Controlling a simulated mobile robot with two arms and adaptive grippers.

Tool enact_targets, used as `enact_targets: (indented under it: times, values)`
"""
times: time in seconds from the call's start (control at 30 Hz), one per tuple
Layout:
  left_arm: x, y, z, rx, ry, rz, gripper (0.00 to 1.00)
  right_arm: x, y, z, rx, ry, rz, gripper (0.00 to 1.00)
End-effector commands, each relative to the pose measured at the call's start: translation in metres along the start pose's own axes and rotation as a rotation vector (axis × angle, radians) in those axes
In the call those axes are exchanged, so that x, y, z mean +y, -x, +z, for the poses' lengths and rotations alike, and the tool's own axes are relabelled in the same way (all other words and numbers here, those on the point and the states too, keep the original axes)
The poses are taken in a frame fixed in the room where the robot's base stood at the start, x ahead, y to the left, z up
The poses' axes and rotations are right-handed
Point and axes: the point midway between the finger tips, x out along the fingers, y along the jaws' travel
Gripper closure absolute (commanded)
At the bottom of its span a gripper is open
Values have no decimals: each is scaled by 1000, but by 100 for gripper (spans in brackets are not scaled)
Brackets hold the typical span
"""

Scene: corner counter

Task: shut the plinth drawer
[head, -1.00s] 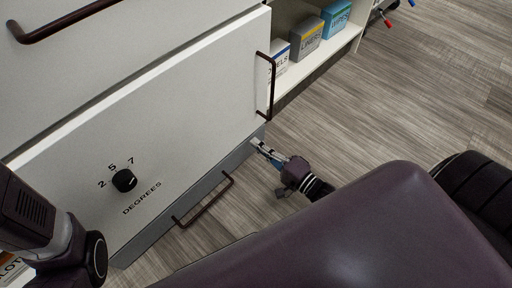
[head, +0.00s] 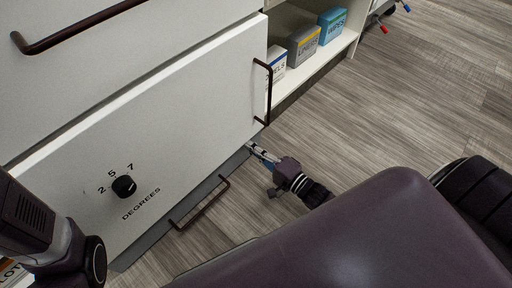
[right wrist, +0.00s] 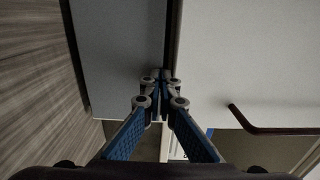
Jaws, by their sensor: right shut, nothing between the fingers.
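The plinth drawer (head: 150,243) is the low grey front under the white oven-like door, with a dark bar handle (head: 200,203). In the right wrist view its grey face (right wrist: 115,50) fills the left middle; a dark gap separates it from the white door. How far it stands out I cannot tell. My right gripper (head: 251,147) is low at the drawer's right end, close to its upper edge. In the right wrist view the shut, empty fingertips (right wrist: 158,75) are at the grey face beside the gap; contact is unclear. My left gripper is not in view.
The white door (head: 180,130) above has a knob (head: 124,186) and a dark handle (head: 268,92) that sticks out near my right gripper. An open shelf (head: 310,60) with several boxes stands beyond. The wooden floor (head: 400,110) to the right is clear.

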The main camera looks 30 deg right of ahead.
Motion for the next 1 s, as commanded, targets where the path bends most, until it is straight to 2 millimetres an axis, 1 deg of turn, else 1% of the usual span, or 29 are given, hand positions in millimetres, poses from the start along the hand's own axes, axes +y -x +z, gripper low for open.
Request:
enact_targets:
  times: [0.03,0.17,0.27,0.37,0.6,0.7,0.8,1.0]
  values:
    - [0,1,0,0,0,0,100,-4,-9,-4,9,4,-5,100]
    - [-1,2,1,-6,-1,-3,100,-4,-8,-4,9,4,-6,100]
    - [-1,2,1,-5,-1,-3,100,-4,-3,-4,8,4,-5,100]
    - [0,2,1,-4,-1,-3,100,-3,8,-4,8,3,-5,100]
    - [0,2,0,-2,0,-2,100,-1,51,-3,8,2,0,100]
    - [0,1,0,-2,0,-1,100,-1,66,-2,7,3,-1,100]
    - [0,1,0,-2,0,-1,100,-1,77,-2,7,2,-2,100]
    - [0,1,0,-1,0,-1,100,-1,86,-2,7,3,-3,100]
